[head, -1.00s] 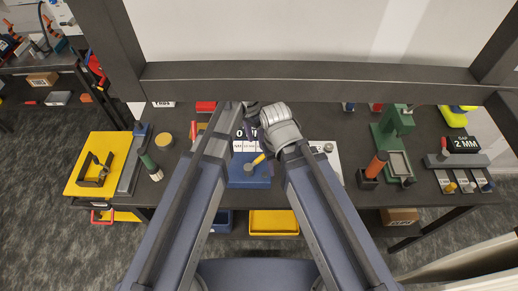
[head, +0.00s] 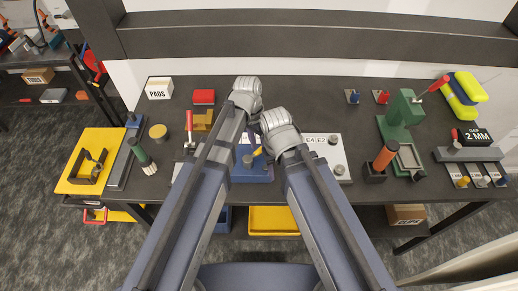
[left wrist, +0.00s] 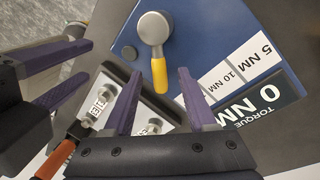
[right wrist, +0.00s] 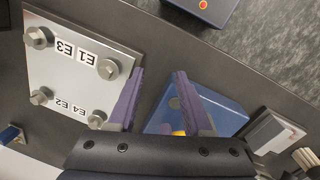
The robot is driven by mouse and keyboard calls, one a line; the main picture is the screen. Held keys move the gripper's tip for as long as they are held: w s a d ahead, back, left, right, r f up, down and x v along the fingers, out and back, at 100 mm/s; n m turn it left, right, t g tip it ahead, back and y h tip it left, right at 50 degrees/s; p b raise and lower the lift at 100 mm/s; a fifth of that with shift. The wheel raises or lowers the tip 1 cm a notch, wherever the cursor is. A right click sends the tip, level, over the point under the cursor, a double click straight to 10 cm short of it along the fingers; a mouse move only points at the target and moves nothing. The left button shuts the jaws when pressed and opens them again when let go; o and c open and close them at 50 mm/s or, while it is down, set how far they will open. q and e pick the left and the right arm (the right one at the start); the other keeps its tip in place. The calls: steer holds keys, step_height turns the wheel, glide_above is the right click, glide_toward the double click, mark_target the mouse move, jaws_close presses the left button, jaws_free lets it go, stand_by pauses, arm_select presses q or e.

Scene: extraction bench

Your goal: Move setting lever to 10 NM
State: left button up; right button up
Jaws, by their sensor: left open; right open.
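The setting lever shows in the left wrist view as a grey round hub with a yellow handle (left wrist: 159,76) on a blue box (left wrist: 205,35). Beside it are labels "5 NM" (left wrist: 250,51), "10 NM" (left wrist: 228,78) and a partly hidden one. The dark display (left wrist: 262,103) reads "TORQUE 0 NM". My left gripper (left wrist: 160,74) is open, with the handle appearing between its fingers; I cannot tell whether they touch. My right gripper (right wrist: 158,73) is open beside the blue box (right wrist: 215,108). A bit of the yellow handle (right wrist: 179,132) shows there. My grippers hide the display in the head view.
My right gripper's purple fingers are close beside my left gripper in the left wrist view. A bolted plate (right wrist: 78,70) labelled E1 to E4 lies right of the blue box. A green press (head: 402,115) stands further right, a yellow fixture (head: 75,177) at far left.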

arm_select(q)
jaws_close()
stand_by(0.4)
stand_by(1.0)
